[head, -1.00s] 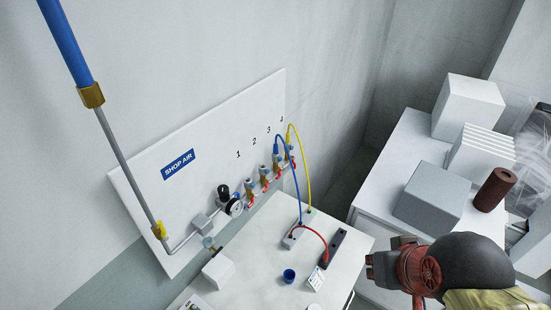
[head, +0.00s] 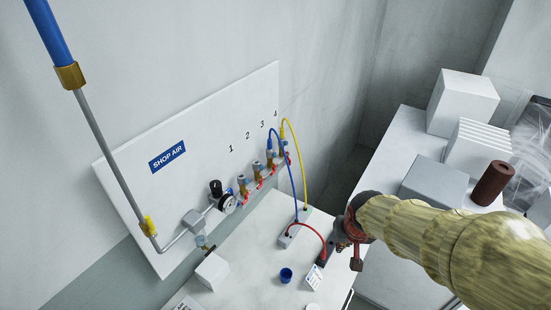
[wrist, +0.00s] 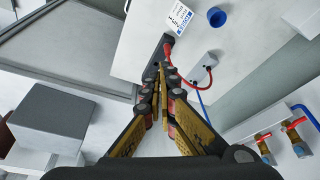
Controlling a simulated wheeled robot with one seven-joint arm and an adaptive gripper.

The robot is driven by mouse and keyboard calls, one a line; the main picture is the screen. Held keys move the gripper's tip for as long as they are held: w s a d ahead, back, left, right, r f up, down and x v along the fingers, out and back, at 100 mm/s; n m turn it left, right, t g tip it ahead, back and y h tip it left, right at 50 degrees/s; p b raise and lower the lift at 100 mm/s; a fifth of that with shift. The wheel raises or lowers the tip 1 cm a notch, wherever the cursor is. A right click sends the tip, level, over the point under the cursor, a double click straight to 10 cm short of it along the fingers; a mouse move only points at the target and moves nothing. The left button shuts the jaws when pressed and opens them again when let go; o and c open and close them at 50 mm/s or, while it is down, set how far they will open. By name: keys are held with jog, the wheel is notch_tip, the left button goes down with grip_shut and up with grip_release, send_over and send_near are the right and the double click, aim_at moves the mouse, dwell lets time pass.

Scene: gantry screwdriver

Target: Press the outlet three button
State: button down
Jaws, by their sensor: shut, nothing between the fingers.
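The wall panel (head: 135,180) carries numbers 1 to 4 above a row of brass outlets with red parts. Outlet three (head: 270,160) stands under the 3, apparently with the blue hose (head: 294,172) at its top. I cannot make out a separate button on it. Two outlets with red handles show in the wrist view (wrist: 263,146), but their numbers are not visible. My gripper (head: 350,247) is right of the panel, well away from the outlets, over the table's right side. In the wrist view my gripper (wrist: 161,70) is shut and empty, its tips near the red hose.
The white table (head: 250,262) holds a grey block (head: 289,238), a dark block (head: 326,254), a blue cup (head: 286,275) and a small card (head: 314,278). White and grey boxes (head: 432,186) stand at right.

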aim_at(274, 154)
jog(key=w+a+f+m+t+y+b, duration=0.1)
jog(key=w+a+f+m+t, duration=0.2)
jog(key=w, duration=0.6)
jog(key=w+f+m+t, duration=0.15)
jog(key=w+f, duration=0.25)
jog(key=w, duration=0.5)
jog(key=w+a+r+m+t+y, duration=0.2)
jog(key=w+r+t, duration=0.4)
jog(key=w+r, duration=0.3)
notch_tip(274, 154, up, 3)
jog(key=shift+a+f+m+y, duration=0.2)
jog(key=shift+a+m+y, duration=0.1)
jog(key=shift+a+m, duration=0.65)
jog(key=shift+a+t, duration=0.15)
jog(key=shift+t, duration=0.1)
jog(key=w+a+b, duration=0.1)
jog(key=w+a, duration=0.3)
jog(key=a, duration=0.3)
jog(key=shift+w, duration=0.35)
jog(key=shift+a+b, duration=0.2)
jog(key=shift+b, duration=0.1)
